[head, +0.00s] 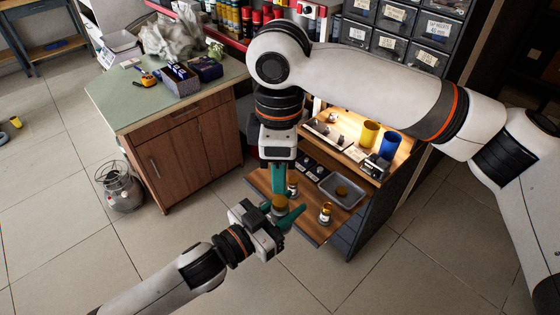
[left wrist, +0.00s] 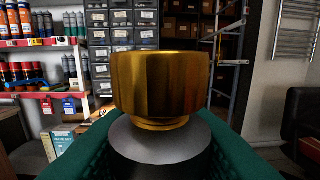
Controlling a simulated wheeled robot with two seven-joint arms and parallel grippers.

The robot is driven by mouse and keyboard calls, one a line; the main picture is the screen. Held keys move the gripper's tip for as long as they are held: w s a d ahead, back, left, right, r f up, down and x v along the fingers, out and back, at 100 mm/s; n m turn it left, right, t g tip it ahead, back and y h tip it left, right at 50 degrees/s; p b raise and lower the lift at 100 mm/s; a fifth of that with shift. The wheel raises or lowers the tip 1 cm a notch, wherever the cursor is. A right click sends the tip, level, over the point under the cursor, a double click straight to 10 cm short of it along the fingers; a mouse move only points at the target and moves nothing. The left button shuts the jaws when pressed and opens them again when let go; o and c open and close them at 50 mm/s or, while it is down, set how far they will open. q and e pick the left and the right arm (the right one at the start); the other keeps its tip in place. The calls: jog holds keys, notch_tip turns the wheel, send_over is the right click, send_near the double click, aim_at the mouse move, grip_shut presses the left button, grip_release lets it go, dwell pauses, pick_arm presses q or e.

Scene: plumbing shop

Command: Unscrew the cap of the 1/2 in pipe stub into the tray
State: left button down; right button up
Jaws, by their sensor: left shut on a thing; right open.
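My left gripper (head: 286,214) is shut on a dark grey pipe stub (left wrist: 160,142), held upright between its teal fingers. A faceted brass cap (left wrist: 160,85) sits on top of the stub; in the head view the cap (head: 279,202) shows just above the left fingers. My right gripper (head: 278,182) is open and points down from above, its teal fingers close over the cap. I cannot tell whether they touch it. The grey tray (head: 357,200) lies on the wooden work surface to the right, with a brownish round piece in it. No size marking is readable on the held stub.
A brass-capped stub (head: 325,213) stands on the board near its front edge; another small capped piece (head: 292,188) stands beside the right fingers. Yellow (head: 369,134) and blue (head: 390,145) cups stand on the shelf behind. A green-topped cabinet (head: 150,105) is at left.

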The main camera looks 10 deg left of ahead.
aim_at(281, 200)
jog(key=m, duration=0.5)
jog(key=shift+r+m, duration=0.3)
jog(key=shift+m, duration=0.1)
jog(key=m, duration=0.2)
jog(key=shift+r+m, duration=0.1)
jog(key=shift+m, duration=0.3)
jog(key=shift+s, duration=0.1)
notch_tip(281, 200, down, 8)
grip_shut()
jog(key=n, duration=0.6)
jog(key=shift+d, duration=0.1)
